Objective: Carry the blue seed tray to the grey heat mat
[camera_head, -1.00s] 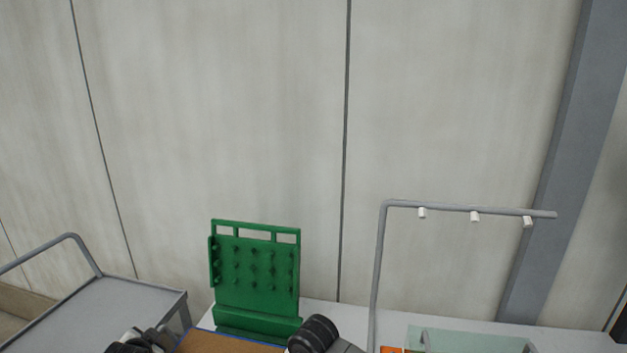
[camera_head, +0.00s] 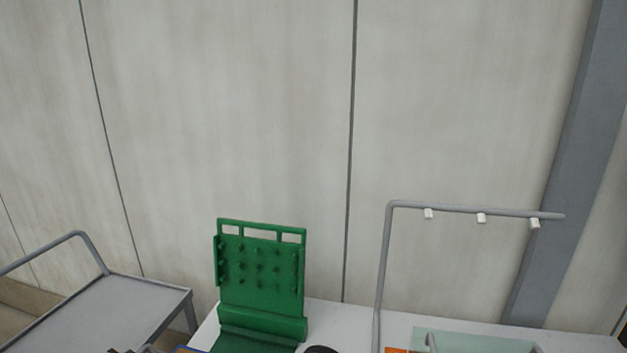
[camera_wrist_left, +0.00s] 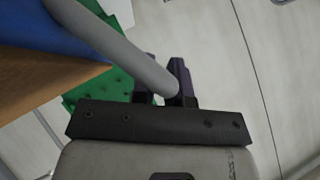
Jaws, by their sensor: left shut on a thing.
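The blue seed tray (camera_wrist_left: 35,38) fills the upper left of the left wrist view, with a brown surface beside its blue wall. A grey rounded bar (camera_wrist_left: 115,40) runs along the tray to my left gripper (camera_wrist_left: 164,78). The gripper is shut on this bar, which seems to be the tray's handle. In the head view only a thin blue and brown sliver of the tray (camera_head: 188,350) shows at the bottom edge. I cannot make out the grey heat mat. My right gripper's fingers are not in view.
A green pegged board (camera_head: 262,272) stands on the pale bench (camera_head: 345,316). A grey cart (camera_head: 105,308) stands at left.

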